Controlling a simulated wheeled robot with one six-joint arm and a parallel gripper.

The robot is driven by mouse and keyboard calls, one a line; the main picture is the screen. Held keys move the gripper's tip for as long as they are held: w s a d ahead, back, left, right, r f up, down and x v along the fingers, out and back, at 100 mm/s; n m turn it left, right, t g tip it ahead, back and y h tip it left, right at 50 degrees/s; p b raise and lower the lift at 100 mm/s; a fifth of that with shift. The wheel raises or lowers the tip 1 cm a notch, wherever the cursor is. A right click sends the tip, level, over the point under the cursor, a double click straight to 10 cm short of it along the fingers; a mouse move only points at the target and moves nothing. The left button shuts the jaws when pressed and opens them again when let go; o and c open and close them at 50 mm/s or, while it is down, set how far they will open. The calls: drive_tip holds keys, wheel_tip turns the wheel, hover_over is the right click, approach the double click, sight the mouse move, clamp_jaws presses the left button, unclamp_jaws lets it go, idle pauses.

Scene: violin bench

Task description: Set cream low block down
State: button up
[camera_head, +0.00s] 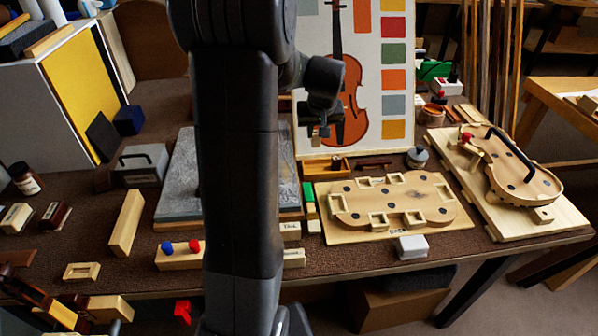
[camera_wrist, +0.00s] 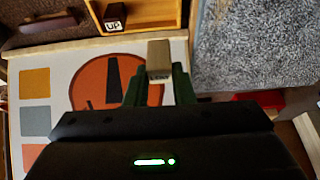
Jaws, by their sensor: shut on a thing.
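The block appears held in the air, in front of the picture board (camera_wrist: 35,75) and near the open wooden tray (camera_wrist: 140,42). In the head view my gripper (camera_head: 322,131) hangs in front of the violin chart (camera_head: 347,80), above and behind the same tray (camera_head: 312,168). The block is too small and dark to make out there.
A dark block marked UP (camera_wrist: 115,17) sits in the tray. A grey slab (camera_head: 178,180) lies left of it, partly behind my arm. The violin mould board (camera_head: 455,232) and a white block (camera_head: 411,247) are at the right. A grey-lidded jar (camera_head: 417,157) stands behind the mould.

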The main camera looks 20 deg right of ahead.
wheel_tip(320, 180, down, 10)
drive_tip(key=shift+r+b, duration=0.1)
drive_tip(key=shift+b, duration=0.3)
drive_tip(key=o, duration=0.9)
drive_tip(key=shift+d, duration=0.1)
drive_tip(key=shift+r, duration=0.25)
drive_tip(key=p+v, duration=0.1)
drive_tip(key=v, duration=1)
drive_tip(key=shift+s+r, duration=0.2)
drive_tip(key=shift+r, duration=0.15)
